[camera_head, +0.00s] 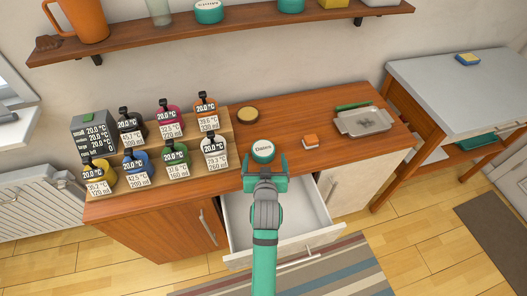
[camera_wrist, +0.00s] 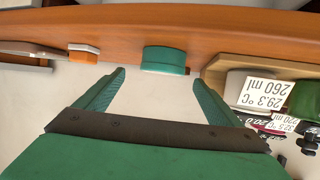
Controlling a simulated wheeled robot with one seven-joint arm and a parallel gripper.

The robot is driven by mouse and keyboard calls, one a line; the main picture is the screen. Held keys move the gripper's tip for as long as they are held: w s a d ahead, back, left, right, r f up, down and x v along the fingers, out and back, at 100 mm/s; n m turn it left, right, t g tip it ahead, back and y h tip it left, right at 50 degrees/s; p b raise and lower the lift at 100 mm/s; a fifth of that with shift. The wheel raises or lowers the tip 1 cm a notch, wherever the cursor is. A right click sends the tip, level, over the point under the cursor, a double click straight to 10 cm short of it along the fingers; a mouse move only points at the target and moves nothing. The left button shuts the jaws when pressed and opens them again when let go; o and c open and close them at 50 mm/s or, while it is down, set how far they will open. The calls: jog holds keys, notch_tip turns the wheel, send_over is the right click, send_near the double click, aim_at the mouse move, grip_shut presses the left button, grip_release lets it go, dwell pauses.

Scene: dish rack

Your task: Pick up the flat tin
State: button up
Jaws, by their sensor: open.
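A flat round teal tin (camera_head: 262,151) with a white labelled lid stands near the front edge of the wooden counter. In the wrist view the tin (camera_wrist: 164,60) shows side-on, just beyond the fingertips and roughly between them. My gripper (camera_head: 265,161) is open and empty at the counter's front edge, right in front of the tin. In the wrist view my gripper (camera_wrist: 158,79) has its two teal fingers spread wide, with a gap between them and the tin.
An orange-and-white block (camera_head: 311,142) sits right of the tin, and a metal tray (camera_head: 363,122) lies farther right. A round yellowish-brown item (camera_head: 247,115) stands behind. Several labelled jars occupy a board (camera_head: 245,147) at left. An open drawer (camera_head: 310,215) lies below my arm.

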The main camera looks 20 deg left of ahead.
aim_at(263, 155)
jog(key=shift+f+x, duration=0.1)
jog(key=shift+x, duration=1.75)
jog(key=shift+f+x, duration=0.15)
jog(key=shift+x, duration=1.7)
jog(key=shift+s+a, duration=0.2)
jog(key=c, duration=1.2)
